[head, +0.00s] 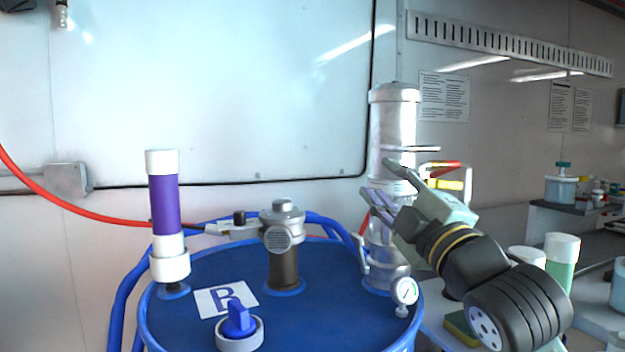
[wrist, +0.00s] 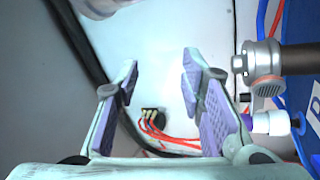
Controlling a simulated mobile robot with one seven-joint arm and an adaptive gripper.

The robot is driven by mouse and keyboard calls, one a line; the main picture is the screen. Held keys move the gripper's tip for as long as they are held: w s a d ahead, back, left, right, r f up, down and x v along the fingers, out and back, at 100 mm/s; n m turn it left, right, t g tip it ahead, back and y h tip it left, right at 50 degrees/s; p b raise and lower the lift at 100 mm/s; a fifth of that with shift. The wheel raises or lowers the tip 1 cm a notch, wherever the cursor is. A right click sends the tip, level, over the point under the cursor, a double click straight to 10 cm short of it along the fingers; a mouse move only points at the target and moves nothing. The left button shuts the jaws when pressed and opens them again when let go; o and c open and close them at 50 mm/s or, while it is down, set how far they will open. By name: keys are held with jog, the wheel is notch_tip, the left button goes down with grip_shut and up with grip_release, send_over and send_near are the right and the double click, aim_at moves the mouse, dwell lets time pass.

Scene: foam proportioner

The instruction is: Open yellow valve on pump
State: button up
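A yellow handle (head: 446,185) shows in the head view at the right side of the silver cylinder (head: 393,120), just beyond my gripper. A red piece (head: 446,168) sits just above it, on a pale fitting. My gripper (head: 378,178) is open and empty in front of the silver cylinder, its fingers pointing left and away from the yellow handle. In the wrist view the two purple-padded fingers (wrist: 160,75) are spread with nothing between them. The yellow handle does not show in the wrist view. Its lower part is partly hidden behind my gripper in the head view.
A blue drum (head: 190,312) bears a grey-brown fitting (head: 283,240), a purple-and-white tube (head: 165,210), a blue knob (head: 238,322) and a pressure gauge (head: 404,291). A red hose (head: 60,205) enters from the left. A bench with jars (head: 562,185) stands at the right.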

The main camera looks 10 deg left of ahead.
jog(key=s+a+y, duration=0.2)
jog(key=a, duration=0.3)
jog(key=s+a+r+g+y, duration=0.1)
jog(key=a+y, duration=0.2)
jog(key=a, duration=0.2)
jog(key=shift+s+a+r+n+y, duration=0.15)
jog(key=shift+s+a+n+y, duration=0.15)
jog(key=shift+s+n, duration=0.1)
jog(key=shift+c, duration=0.5)
